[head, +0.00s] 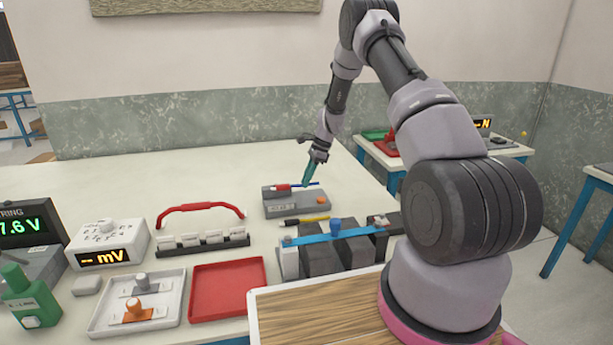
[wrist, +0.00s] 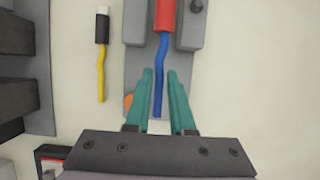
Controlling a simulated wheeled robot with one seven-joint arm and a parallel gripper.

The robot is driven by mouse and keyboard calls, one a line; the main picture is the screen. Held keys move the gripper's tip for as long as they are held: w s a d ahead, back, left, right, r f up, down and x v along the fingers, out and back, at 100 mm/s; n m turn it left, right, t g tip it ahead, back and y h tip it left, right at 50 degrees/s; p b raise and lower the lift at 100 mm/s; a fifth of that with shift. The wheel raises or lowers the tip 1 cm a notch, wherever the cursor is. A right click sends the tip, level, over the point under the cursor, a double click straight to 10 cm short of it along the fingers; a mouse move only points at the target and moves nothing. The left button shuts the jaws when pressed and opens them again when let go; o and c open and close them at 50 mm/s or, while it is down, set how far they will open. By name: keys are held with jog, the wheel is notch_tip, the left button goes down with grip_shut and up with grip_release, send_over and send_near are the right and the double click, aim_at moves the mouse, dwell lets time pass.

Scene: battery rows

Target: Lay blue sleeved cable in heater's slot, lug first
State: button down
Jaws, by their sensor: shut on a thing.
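The blue cable (wrist: 161,75) has a red sleeve (wrist: 166,16) at its far end; its lug is out of the wrist view. My gripper (wrist: 161,80) is shut on the blue part, with one teal finger on each side. The heater (head: 297,205) is a grey block with an orange button. In the wrist view the red sleeve lines up between the heater's two raised grey blocks (wrist: 138,28). I cannot tell whether it rests in the slot or hangs just above it. In the head view my gripper (head: 307,180) is over the heater's back edge.
A yellow cable (wrist: 101,72) with a black sleeve lies beside the heater. A battery row with a blue bar (head: 310,239) stands in front. A red tray (head: 228,290), a white tray (head: 110,318) and a rack with a red handle (head: 201,208) are to the left.

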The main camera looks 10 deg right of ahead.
aim_at(307, 198)
jog(key=shift+f, duration=2.25)
jog(key=c, duration=0.7)
grip_release()
